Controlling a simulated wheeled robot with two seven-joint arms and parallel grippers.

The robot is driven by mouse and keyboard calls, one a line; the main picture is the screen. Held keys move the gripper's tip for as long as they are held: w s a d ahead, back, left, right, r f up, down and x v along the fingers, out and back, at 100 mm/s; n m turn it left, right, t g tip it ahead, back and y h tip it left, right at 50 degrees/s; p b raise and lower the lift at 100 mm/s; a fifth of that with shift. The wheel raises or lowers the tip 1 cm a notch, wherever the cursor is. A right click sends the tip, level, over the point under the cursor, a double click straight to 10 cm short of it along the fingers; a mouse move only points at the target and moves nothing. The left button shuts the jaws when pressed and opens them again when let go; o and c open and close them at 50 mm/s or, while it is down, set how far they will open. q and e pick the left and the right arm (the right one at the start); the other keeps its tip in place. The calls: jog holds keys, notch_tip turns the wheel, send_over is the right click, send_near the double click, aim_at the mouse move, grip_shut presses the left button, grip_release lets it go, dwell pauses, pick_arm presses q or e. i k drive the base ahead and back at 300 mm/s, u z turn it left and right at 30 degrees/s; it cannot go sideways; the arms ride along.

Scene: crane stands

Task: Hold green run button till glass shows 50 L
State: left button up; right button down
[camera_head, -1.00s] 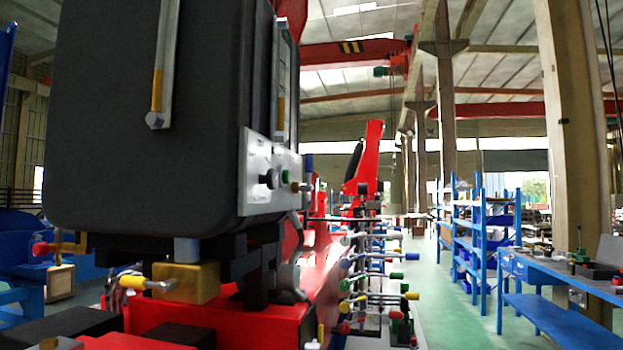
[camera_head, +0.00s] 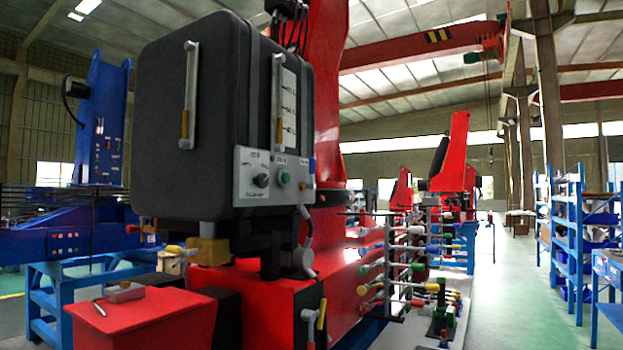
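A black tank (camera_head: 188,125) with rounded edges stands on a red crane base at left centre. A sight glass (camera_head: 187,95) with a yellow lower part is on its left face, and a second glass (camera_head: 277,100) is on its right face beside a scale plate. A grey control panel (camera_head: 262,175) sits low on the tank's right side. It carries a black knob (camera_head: 262,181), a green button (camera_head: 284,178) and another small control to the right. The yellow level's reading is too small to tell. Neither of my grippers is in view.
A brass valve block (camera_head: 209,250) with coloured handles is under the tank. A red box (camera_head: 150,318) with a small tool on top is at the lower left. Rows of coloured levers (camera_head: 400,270) stand right of the base. Green floor (camera_head: 505,300) is clear toward the blue shelves (camera_head: 568,235).

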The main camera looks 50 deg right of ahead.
aim_at(286, 178)
jog(key=z, duration=1.35)
jog(key=i, duration=0.15)
jog(key=z, duration=0.1)
